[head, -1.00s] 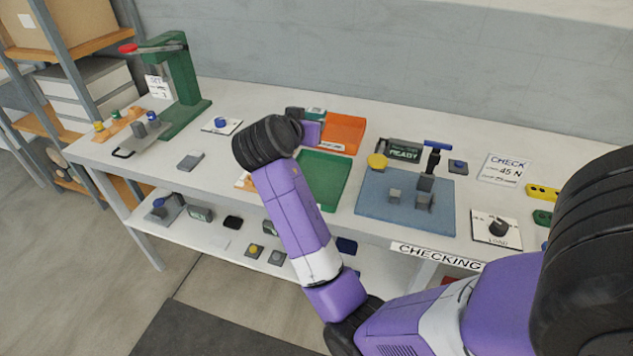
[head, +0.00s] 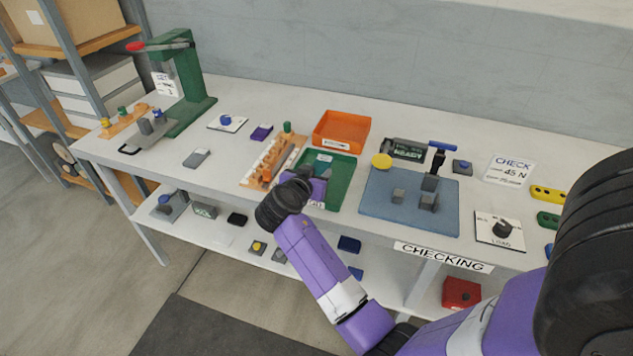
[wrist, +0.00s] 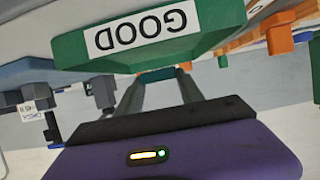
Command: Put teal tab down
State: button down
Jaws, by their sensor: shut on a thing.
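My gripper (head: 320,174) is over the green tray (head: 345,186) and hides part of its left side. The teal tab (head: 324,157) shows at the gripper's far end. In the wrist view the two fingers (wrist: 160,82) are shut on the teal tab (wrist: 160,74), of which only a thin strip shows. I cannot tell whether the tab touches the tray floor.
An orange tray (head: 341,131) stands behind the green one. A wooden rack (head: 270,160) with several pegs is to the left. A blue mat (head: 405,215) with grey blocks and a yellow knob (head: 381,160) is to the right. A green press (head: 190,90) stands at the far left.

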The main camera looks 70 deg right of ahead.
jog(key=shift+f, duration=1.85)
jog(key=shift+f+b, duration=0.35)
jog(key=shift+b, duration=0.05)
jog(key=shift+f, duration=0.15)
